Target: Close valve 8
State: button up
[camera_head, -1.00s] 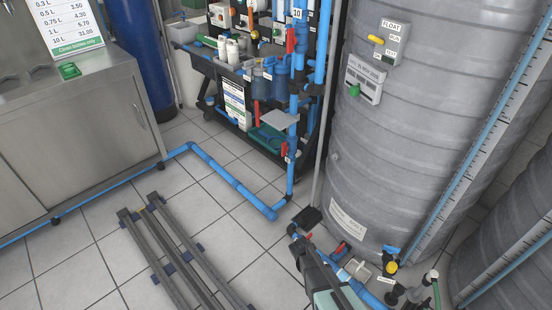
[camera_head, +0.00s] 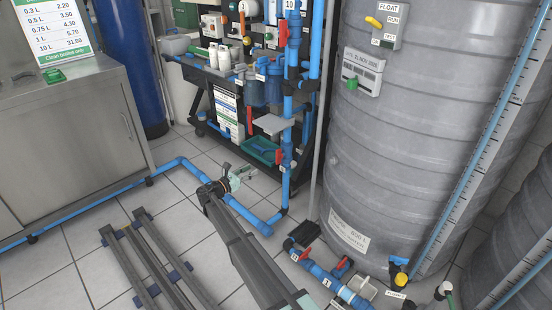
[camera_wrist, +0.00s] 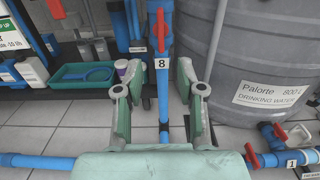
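Valve 8 has a red lever (camera_wrist: 160,30) on a vertical blue pipe, above a white tag marked 8 (camera_wrist: 161,64) in the wrist view. The lever stands upright, roughly in line with the pipe. In the head view the red lever (camera_head: 279,157) is low on the pipe left of the grey tank. My gripper (camera_wrist: 160,91) is open and empty, its two green-grey fingers apart on either side of the pipe in the picture. In the head view my gripper (camera_head: 248,173) is left of the valve, apart from it.
A large grey tank (camera_head: 415,140) stands right of the pipe. Another red lever (camera_head: 252,121) is higher on the rack. A green tray (camera_wrist: 85,75) is left of the valve. Blue floor pipe (camera_head: 230,203) and floor valves (camera_head: 300,256) lie low.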

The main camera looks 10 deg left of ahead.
aim_at(278, 157)
jog(key=b+x, duration=0.3)
jog(key=x, duration=1.3)
jog(key=shift+w+d+b, duration=0.1)
jog(key=shift+d+b, duration=0.1)
jog(key=shift+b, duration=0.1)
grip_shut()
